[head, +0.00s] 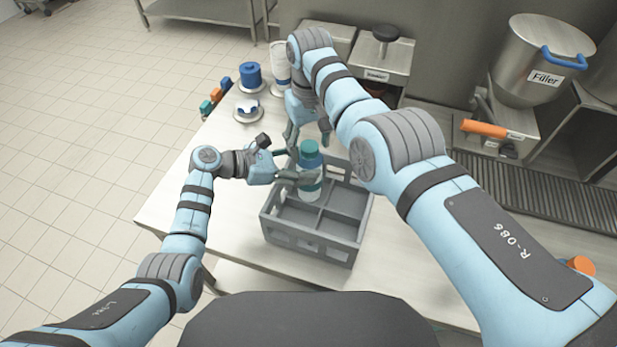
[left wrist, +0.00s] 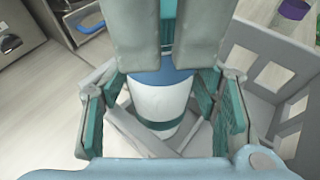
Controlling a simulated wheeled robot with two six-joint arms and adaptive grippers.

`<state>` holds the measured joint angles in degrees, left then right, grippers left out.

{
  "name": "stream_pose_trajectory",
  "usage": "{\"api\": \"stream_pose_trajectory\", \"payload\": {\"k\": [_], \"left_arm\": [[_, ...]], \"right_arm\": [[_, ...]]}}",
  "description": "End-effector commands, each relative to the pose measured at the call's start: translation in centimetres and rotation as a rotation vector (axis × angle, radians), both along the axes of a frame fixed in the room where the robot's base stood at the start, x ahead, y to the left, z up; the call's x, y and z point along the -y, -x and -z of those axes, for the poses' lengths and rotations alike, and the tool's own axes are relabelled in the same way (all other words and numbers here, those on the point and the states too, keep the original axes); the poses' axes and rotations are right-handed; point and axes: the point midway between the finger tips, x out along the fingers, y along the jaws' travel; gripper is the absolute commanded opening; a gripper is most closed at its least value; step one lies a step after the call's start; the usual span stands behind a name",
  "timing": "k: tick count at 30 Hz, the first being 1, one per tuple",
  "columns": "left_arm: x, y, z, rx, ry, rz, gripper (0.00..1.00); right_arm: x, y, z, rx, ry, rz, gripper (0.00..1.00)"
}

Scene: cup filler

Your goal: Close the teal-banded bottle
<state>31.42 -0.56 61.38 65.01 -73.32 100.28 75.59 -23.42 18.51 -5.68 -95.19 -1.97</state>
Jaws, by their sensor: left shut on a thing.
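The teal-banded bottle (head: 310,188) stands upright in a compartment of the grey crate (head: 310,246). It is white with a blue shoulder and a teal top (head: 309,148). My left gripper (head: 305,180) is shut on its body from the left. In the left wrist view the white body (left wrist: 158,102) sits between my left fingers, with the teal band (left wrist: 160,125) low on it. My right gripper (head: 308,135) points down at the bottle's top, a finger on each side. In the left wrist view its grey fingers hide most of the top, so contact is unclear.
The crate's other visible compartments are empty. Behind it, at the table's back left, stand a blue item (head: 249,76), a white bottle (head: 281,62) and a round stand (head: 248,112). A metal filler pot (head: 540,58) stands at the back right.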

Motion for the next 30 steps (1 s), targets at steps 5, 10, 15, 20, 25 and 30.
{"api": "stream_pose_trajectory", "payload": {"k": [5, 10, 15, 20, 25, 30], "left_arm": [[0.0, 0.0, 0.0, 0.001, 0.001, 0.0, 0.0], [0.0, 0.0, 0.0, 0.001, 0.001, 0.0, 0.0], [0.0, 0.0, 0.0, 0.001, 0.0, 0.0, 0.0], [0.0, 0.0, 0.0, 0.001, 0.001, 0.0, 0.0], [0.0, 0.0, 0.0, 0.001, 0.001, 0.0, 0.0], [0.0, 0.0, 0.0, 0.001, 0.001, 0.0, 0.0]], "right_arm": [[0.0, 0.0, 0.0, 0.0, 0.0, -0.001, 0.56], [0.0, -0.1, -0.5, 0.001, 0.001, -0.001, 0.56], [0.0, -0.2, -3.1, 0.001, -0.002, -0.001, 0.56], [0.0, -0.2, -5.9, 0.0, 0.0, 0.0, 0.56], [0.0, -0.1, -7.4, -0.001, 0.0, 0.0, 0.56], [0.0, -0.1, -7.5, -0.001, 0.0, 0.0, 0.56]]}}
